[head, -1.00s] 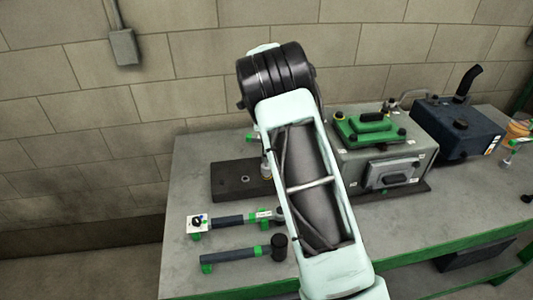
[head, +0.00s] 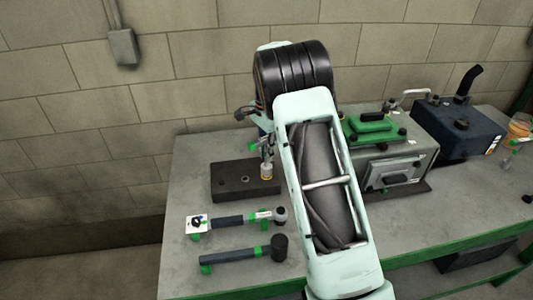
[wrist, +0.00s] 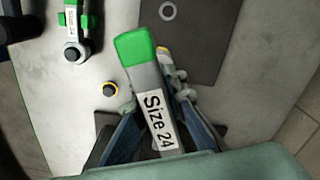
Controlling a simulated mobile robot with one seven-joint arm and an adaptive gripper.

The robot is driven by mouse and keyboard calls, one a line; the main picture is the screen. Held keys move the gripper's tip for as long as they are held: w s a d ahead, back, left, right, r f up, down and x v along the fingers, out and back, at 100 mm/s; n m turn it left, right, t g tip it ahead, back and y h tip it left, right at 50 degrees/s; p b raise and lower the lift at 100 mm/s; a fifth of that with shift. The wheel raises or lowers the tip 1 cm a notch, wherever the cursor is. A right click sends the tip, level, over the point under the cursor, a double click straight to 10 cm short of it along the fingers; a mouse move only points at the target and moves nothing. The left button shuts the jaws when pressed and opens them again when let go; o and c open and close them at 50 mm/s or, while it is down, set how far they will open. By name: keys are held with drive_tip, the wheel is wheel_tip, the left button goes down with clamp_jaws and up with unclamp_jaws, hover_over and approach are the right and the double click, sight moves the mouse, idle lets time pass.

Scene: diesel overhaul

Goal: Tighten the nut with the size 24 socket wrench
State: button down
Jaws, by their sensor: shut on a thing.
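My gripper (wrist: 160,140) is shut on the size 24 socket wrench (wrist: 152,100). Its green end and "Size 24" label show in the wrist view; its green end also shows in the head view (head: 254,147). The wrench's socket end is hidden. I cannot tell if this holds the nut.
Another green-banded wrench (head: 232,219) and a black-headed tool (head: 235,255) lie at the bench front. A grey machine with a green top (head: 385,160) and a dark blue box (head: 458,130) stand right of my arm. The bench's left front corner is clear.

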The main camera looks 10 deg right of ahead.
drive_tip(key=n, duration=0.6)
drive_tip(key=shift+n, duration=0.3)
drive_tip(key=n, duration=0.6)
drive_tip(key=shift+n, duration=0.3)
idle(0.4)
